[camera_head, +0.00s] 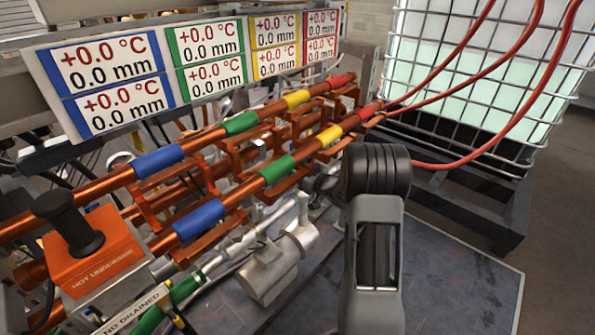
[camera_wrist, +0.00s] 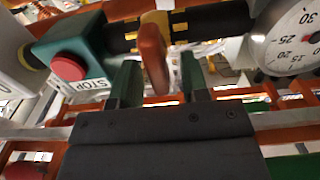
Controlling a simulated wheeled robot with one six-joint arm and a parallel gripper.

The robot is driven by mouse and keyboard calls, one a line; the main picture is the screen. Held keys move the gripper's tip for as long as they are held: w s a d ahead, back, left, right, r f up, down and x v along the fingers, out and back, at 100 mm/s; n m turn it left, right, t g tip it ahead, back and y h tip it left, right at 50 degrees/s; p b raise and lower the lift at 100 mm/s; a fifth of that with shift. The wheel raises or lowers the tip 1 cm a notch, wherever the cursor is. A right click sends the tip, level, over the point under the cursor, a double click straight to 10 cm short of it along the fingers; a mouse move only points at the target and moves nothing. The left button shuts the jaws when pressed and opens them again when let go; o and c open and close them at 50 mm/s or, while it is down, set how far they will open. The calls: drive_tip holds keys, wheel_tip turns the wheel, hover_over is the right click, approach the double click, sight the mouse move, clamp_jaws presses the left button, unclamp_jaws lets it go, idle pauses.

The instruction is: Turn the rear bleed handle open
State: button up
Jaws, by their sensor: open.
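In the wrist view, an orange-brown handle (camera_wrist: 152,48) hangs from a dark horizontal pipe and reaches down between the two fingers of my gripper (camera_wrist: 161,72). The fingers are apart, with a gap on each side of the handle, the wider one on the right. I cannot tell whether this is the rear bleed handle, as no label shows on it. The camera_head view does not show the fingers clearly; my own arm (camera_head: 375,240) fills its lower middle.
A green box with a red stop button (camera_wrist: 69,66) is left of the handle, and a round dial gauge (camera_wrist: 292,42) is right. In the camera_head view, copper pipes with coloured bands (camera_head: 157,162) run diagonally; a caged tank (camera_head: 470,75) with red hoses stands behind right.

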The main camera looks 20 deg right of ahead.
clamp_jaws()
idle(0.4)
